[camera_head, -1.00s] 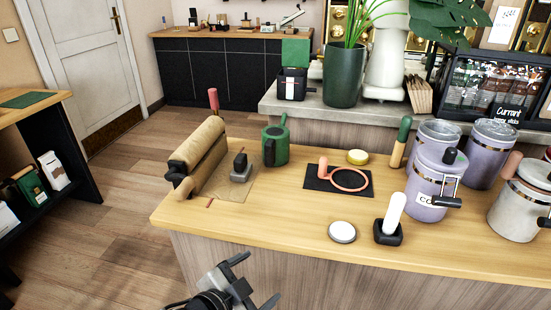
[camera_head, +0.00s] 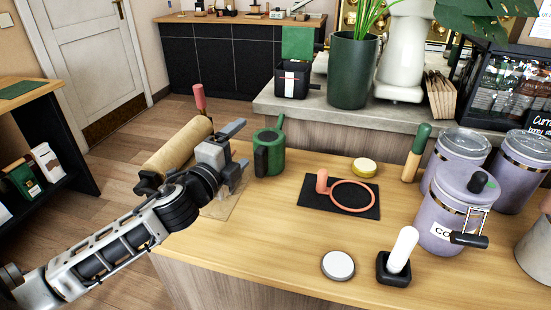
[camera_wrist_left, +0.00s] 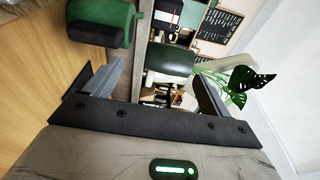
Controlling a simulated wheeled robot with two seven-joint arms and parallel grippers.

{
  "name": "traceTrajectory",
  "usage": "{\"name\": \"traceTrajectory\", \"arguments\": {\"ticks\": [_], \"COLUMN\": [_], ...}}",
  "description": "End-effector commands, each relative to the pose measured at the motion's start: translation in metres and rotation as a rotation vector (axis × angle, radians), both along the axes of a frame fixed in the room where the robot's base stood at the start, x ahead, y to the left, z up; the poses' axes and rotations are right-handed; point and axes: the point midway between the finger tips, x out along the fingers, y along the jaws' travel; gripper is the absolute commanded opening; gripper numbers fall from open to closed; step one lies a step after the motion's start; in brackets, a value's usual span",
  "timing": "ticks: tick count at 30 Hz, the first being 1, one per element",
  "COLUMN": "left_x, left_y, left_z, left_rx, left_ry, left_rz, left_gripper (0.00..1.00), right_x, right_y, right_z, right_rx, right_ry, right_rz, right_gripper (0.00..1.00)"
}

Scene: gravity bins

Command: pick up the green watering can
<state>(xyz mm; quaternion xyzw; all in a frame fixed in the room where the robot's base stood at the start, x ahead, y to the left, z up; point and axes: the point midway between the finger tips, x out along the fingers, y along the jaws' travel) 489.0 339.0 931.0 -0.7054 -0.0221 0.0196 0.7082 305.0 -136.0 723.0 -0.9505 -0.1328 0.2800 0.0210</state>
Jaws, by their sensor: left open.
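The green watering can (camera_head: 271,153) stands upright on the wooden counter (camera_head: 265,225), with its black handle on the left side and a green stem rising behind. My left gripper (camera_head: 238,149) is open and empty, just left of the can, with its fingers pointing toward it and apart from it. In the left wrist view the can (camera_wrist_left: 122,20) shows at the top left, partly cut off, with its black handle facing down-left. The open jaws of my left gripper (camera_wrist_left: 148,85) have nothing between them. My right gripper is not in view.
A brown paper roll (camera_head: 178,146) lies close behind my left wrist. Lilac canisters (camera_head: 447,205) stand further right.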

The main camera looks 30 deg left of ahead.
Motion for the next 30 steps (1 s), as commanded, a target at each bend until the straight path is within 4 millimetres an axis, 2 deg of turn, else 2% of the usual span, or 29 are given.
{"name": "traceTrajectory", "arguments": {"ticks": [1,8,18,20,22,30], "left_x": [0.0,0.0,0.0,0.0,0.009,0.031], "left_y": [0.0,0.0,0.0,0.0,0.001,0.002], "left_z": [-0.014,-0.037,-0.105,-0.113,-0.107,-0.106], "left_rx": [-0.001,-0.004,-0.008,-0.007,-0.004,-0.003], "left_ry": [0.0,0.002,0.004,0.003,-0.001,-0.001], "left_rz": [0.0,0.002,0.003,0.002,0.0,0.001], "left_gripper": [0.83,0.83,0.83,0.83,0.83,0.83], "right_x": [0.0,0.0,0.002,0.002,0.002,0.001], "right_y": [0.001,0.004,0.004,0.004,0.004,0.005], "right_z": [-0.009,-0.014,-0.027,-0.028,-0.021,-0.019], "right_rx": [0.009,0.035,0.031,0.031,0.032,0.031], "right_ry": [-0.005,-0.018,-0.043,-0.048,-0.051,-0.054], "right_rz": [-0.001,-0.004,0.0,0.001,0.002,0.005], "right_gripper": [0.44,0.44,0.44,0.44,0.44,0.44]}}
